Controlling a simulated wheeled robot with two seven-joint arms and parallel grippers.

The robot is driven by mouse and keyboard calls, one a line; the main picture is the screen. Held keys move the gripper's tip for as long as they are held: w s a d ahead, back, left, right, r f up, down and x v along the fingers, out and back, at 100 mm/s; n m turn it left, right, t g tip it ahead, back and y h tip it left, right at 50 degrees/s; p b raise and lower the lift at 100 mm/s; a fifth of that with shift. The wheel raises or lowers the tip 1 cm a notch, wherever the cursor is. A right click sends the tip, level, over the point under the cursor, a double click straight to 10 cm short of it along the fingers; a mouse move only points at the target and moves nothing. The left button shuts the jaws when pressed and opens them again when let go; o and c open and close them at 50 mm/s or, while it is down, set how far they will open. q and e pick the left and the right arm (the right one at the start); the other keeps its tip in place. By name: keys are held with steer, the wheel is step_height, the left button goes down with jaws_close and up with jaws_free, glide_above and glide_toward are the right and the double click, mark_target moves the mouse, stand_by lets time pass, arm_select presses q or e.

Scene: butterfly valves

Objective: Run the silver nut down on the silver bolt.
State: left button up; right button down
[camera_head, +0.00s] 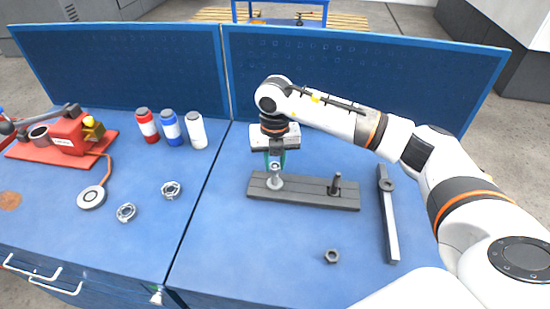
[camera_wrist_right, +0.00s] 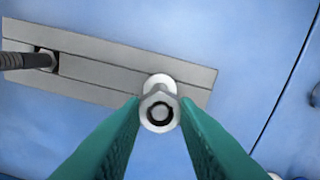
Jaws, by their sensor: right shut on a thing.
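The silver bolt (camera_head: 275,181) stands upright near the left end of a dark grey bar-shaped base (camera_head: 310,197). The silver nut (camera_wrist_right: 147,104) sits at the bolt's top end, between the green fingers of my right gripper (camera_wrist_right: 159,118); the bolt's round end shows inside the nut's hole in the wrist view. My right gripper, also in the head view (camera_head: 275,163), points straight down and is shut on the nut. How far the nut is threaded cannot be told.
A dark bolt (camera_head: 335,185) stands on the same base, to the right. A dark nut (camera_head: 331,256) and a long grey wrench (camera_head: 389,220) lie on the blue table. Bottles (camera_head: 171,128), metal rings (camera_head: 126,212) and a red device (camera_head: 68,135) are at left. A blue panel (camera_head: 330,75) stands behind.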

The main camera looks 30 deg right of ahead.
steer(key=m+p, duration=0.1)
steer(key=m, duration=0.3)
steer(key=shift+r+m, duration=0.1)
steer(key=shift+m, duration=0.3)
steer(key=m+p, duration=0.1)
steer(key=m, duration=0.3)
steer(key=shift+m+p, duration=0.3)
steer(key=m+p, duration=0.1)
steer(key=m, duration=0.3)
steer(key=shift+m+p, duration=0.3)
steer(key=shift+p, duration=0.05)
steer(key=m+p, duration=0.1)
steer(key=m, duration=0.2)
steer(key=shift+m+p, duration=0.4)
steer(key=shift+m, duration=0.6)
